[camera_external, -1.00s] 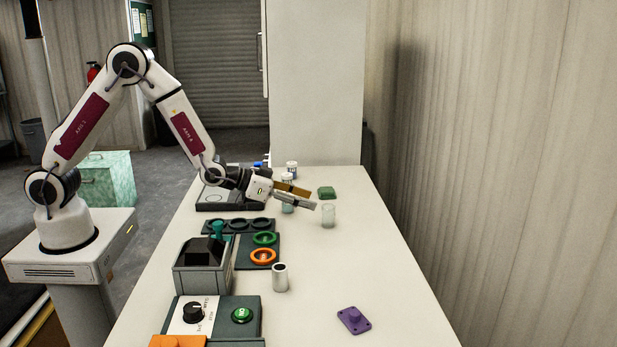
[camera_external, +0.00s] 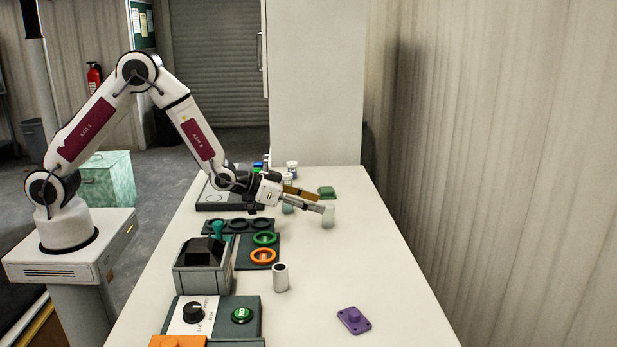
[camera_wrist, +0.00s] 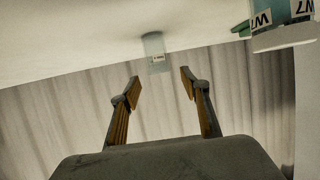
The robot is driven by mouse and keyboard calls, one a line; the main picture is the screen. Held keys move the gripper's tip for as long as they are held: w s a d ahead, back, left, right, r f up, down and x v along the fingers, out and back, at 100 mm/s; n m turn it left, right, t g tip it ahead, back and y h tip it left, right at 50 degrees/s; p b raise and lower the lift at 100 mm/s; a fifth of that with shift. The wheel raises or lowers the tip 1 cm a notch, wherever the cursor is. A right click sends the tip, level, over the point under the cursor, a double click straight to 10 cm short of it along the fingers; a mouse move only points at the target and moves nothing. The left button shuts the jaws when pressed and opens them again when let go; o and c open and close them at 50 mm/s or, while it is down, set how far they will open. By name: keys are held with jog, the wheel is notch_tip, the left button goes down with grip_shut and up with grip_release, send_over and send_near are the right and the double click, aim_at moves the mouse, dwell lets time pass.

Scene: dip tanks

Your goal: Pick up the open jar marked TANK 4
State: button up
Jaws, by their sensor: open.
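A small pale glass jar (camera_external: 328,219) stands upright on the table by my fingertips. In the wrist view the jar (camera_wrist: 154,50) lies ahead of the gap between my fingers, apart from them; its small label is too small to read. My gripper (camera_external: 319,203) is open and empty, pointing right and slightly down; both its fingers (camera_wrist: 160,82) show in the wrist view. A jar with a large printed label (camera_wrist: 285,15) is at the upper right of the wrist view.
A green knobbed piece (camera_external: 327,192) sits just behind the pale jar. A control box (camera_external: 203,268) stands at the left.

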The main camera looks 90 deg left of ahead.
aim_at(328, 216)
jog(key=shift+w, duration=0.1)
dwell(0.3)
jog(key=shift+w+a+f, duration=0.1)
jog(key=shift+w+f, duration=0.8)
jog(key=shift+w, duration=0.15)
jog(key=shift+x, duration=1.2)
jog(key=c, duration=1.1)
